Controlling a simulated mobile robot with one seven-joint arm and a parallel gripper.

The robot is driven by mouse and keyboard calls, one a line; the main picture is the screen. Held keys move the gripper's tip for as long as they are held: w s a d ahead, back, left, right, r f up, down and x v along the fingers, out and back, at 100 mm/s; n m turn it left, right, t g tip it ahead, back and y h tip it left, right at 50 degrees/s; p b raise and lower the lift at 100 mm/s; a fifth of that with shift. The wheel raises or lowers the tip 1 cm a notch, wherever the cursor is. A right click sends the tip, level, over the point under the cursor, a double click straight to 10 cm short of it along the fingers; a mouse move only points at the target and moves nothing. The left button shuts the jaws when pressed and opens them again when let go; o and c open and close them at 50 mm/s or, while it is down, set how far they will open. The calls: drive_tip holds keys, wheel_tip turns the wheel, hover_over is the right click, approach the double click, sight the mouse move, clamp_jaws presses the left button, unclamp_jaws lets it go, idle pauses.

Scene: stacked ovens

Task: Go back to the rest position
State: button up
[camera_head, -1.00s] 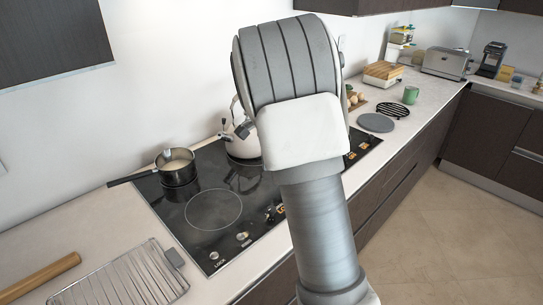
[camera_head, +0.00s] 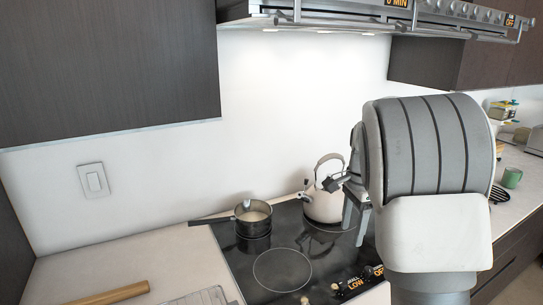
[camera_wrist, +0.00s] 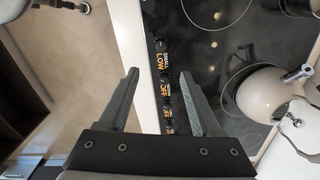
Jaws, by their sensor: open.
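My gripper (camera_wrist: 158,75) is open and empty in the wrist view. Its two dark fingers are apart, over the front edge of the black cooktop (camera_wrist: 210,55) and its knobs. In the head view, one or both fingers of my gripper (camera_head: 357,218) show beside my large grey arm link, which hides the rest. The cream kettle (camera_head: 324,200) stands on the back of the cooktop (camera_head: 283,270), left of my gripper. The kettle also shows at the right of the wrist view (camera_wrist: 262,92), apart from the fingers.
A dark saucepan (camera_head: 253,222) with pale contents stands left of the kettle. A range hood (camera_head: 370,18) and dark cabinets (camera_head: 100,70) overhang the counter. A wooden rolling pin (camera_head: 112,293) and a wire rack (camera_head: 200,297) lie at front left. Open floor (camera_wrist: 85,45) shows left in the wrist view.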

drive_tip(key=s+a+r+n+t, duration=0.1)
drive_tip(key=s+a+r+n, duration=0.1)
drive_tip(key=s+n, duration=0.3)
drive_tip(key=s+a+r+n+t, duration=0.2)
drive_tip(key=s+a+n, duration=0.2)
drive_tip(key=s, duration=0.8)
drive_tip(key=s+a+r+n+t, duration=0.2)
drive_tip(key=s+n, duration=0.4)
drive_tip(key=s, duration=0.3)
drive_tip(key=shift+a+r+n, duration=0.4)
drive_tip(key=shift+a+r, duration=0.2)
drive_tip(key=shift+a, duration=0.2)
